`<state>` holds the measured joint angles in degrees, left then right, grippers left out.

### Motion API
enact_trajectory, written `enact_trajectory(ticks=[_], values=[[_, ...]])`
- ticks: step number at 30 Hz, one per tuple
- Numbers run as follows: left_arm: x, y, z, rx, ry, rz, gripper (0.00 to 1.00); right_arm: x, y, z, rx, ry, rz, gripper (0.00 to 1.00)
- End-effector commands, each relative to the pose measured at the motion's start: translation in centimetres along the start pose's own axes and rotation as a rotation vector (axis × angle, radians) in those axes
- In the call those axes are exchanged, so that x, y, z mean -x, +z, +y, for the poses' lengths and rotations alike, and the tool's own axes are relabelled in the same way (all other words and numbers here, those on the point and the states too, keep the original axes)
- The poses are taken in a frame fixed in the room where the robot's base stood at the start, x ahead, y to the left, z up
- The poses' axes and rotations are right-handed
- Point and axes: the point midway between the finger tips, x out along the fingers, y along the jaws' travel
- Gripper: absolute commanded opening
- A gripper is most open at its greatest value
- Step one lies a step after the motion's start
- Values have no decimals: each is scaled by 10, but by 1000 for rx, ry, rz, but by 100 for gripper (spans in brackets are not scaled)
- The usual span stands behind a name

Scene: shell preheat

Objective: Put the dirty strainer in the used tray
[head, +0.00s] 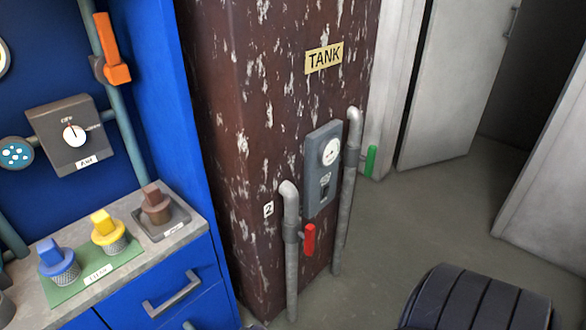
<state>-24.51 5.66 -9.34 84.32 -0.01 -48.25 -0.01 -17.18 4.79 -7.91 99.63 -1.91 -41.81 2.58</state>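A brown strainer with a blocky handle (156,205) stands upright in a small dark grey tray (180,228) at the right end of the counter. The tray has a small white label, too small to read surely. A yellow-handled strainer (108,233) and a blue-handled strainer (58,262) stand on a green mat (78,290) to the left of the tray. The mat's label seems to read CLEAN. Neither of my grippers is in view.
The counter (190,205) has blue drawers (180,290) below. Behind it are a grey dial box (72,135) and an orange-handled valve (113,55). Right of it stands a rusty tank (270,110) with pipes and a red-handled valve (310,239). Open floor (420,225) lies further right.

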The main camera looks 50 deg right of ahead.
Motion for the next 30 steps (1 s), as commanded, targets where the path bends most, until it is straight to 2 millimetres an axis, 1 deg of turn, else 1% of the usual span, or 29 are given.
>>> enact_trajectory(ticks=[1,2,3,6,9,12,14,30], values=[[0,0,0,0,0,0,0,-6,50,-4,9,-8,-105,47],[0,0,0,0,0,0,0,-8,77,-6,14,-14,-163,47],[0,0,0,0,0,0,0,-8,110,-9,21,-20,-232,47],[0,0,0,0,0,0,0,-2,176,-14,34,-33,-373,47],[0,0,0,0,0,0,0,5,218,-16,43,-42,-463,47],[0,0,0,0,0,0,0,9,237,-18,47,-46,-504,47],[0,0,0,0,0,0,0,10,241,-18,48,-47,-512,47],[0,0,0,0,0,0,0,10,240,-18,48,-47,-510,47]])
